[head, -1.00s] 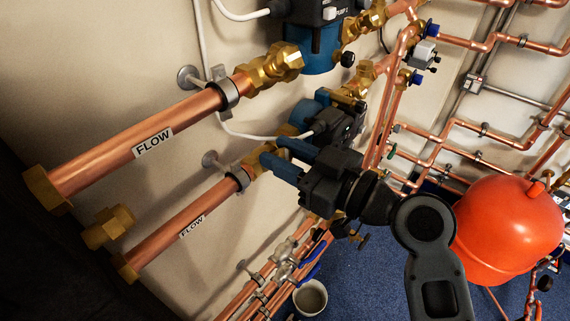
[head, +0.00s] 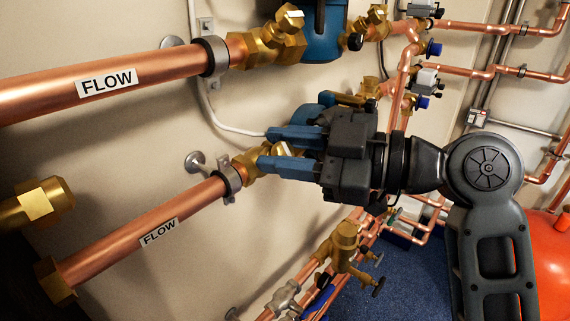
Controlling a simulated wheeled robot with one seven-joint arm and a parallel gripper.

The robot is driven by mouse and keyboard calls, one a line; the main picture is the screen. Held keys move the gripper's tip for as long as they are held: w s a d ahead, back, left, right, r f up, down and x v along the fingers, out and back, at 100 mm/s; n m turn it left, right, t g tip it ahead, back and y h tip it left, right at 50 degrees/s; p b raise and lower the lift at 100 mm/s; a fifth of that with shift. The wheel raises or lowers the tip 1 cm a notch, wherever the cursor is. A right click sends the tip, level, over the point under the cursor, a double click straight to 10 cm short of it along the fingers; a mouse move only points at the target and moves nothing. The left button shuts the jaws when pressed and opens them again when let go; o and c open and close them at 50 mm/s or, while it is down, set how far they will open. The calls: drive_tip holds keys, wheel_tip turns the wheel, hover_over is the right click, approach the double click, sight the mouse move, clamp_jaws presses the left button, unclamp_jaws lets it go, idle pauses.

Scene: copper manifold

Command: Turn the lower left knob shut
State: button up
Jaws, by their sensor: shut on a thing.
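The lower left valve (head: 249,167) is a brass fitting on the lower copper pipe labelled FLOW (head: 170,228), just right of a grey pipe clamp. My gripper (head: 264,148) reaches it from the right, with one blue finger above and one below. The fingers are shut on the valve's knob, of which only a small pale brass part shows between them. The rest of the knob is hidden by the fingers, and I cannot tell how far it is turned. Above, a similar upper brass valve (head: 265,43) sits on the upper FLOW pipe (head: 130,85).
A blue pump (head: 322,32) stands right of the upper valve. A white cable (head: 222,118) hangs along the wall between the pipes. Brass valves (head: 345,242) and thinner pipes lie below my gripper. A red vessel (head: 548,235) is at right. Open wall shows left of the gripper.

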drive_tip(key=shift+a+r, duration=0.1)
drive_tip(key=shift+r, duration=0.05)
idle(0.3)
drive_tip(key=o, duration=1)
drive_tip(key=v, duration=0.7)
drive_tip(key=shift+d+b, duration=0.35)
drive_tip(key=shift+d, duration=0.1)
drive_tip(key=shift+s, duration=0.15)
